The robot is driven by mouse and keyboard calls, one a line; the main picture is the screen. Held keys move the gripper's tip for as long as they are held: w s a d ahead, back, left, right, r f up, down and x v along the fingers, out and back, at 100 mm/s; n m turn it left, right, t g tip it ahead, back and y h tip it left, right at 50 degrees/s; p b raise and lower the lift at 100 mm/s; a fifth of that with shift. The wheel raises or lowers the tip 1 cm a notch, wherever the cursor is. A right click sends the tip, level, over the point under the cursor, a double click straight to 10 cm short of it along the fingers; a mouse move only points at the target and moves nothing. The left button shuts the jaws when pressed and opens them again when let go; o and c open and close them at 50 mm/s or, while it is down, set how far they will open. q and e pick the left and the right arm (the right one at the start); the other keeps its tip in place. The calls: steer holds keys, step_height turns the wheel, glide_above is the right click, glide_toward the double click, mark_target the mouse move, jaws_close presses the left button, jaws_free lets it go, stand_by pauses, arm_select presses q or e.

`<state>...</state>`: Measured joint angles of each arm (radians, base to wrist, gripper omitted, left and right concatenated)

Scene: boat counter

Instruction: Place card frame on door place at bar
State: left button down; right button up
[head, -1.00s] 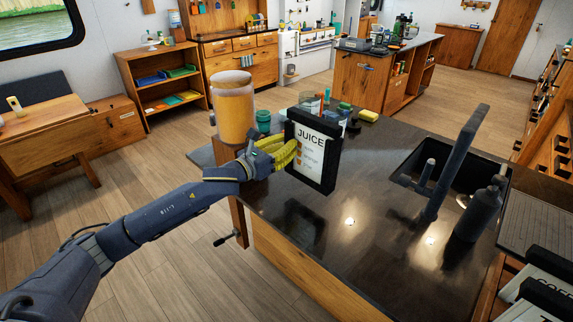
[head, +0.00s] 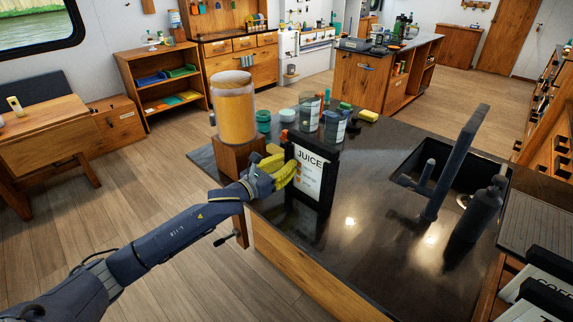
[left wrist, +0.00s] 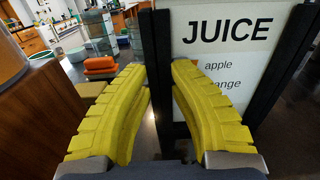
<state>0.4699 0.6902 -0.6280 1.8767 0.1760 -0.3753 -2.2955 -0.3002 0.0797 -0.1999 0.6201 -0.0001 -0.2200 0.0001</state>
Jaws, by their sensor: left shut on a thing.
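The card frame (head: 312,176) is black with a white JUICE card and stands roughly upright at the left part of the dark counter. It also shows large in the left wrist view (left wrist: 235,65). My left gripper (head: 284,175) has yellow fingers that are shut on the frame's left side post, as the left wrist view shows their tips (left wrist: 157,95) on either side of it. Whether the frame's base touches the counter is hard to tell. My right gripper is not in view. No door place can be made out with certainty.
A juice dispenser (head: 235,108) on a wooden block (head: 237,157) stands left of the frame. Glass jars (head: 309,112) and a yellow sponge (head: 368,115) are behind it. A sink with a tall tap (head: 452,165) is to the right. The counter's middle (head: 375,185) is clear.

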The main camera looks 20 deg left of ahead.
arm_select(q)
steer(key=shift+r, duration=0.15)
steer(key=c, duration=1.3)
jaws_free()
steer(key=shift+f, duration=0.2)
steer(key=shift+r, duration=0.1)
steer(key=v, duration=1.2)
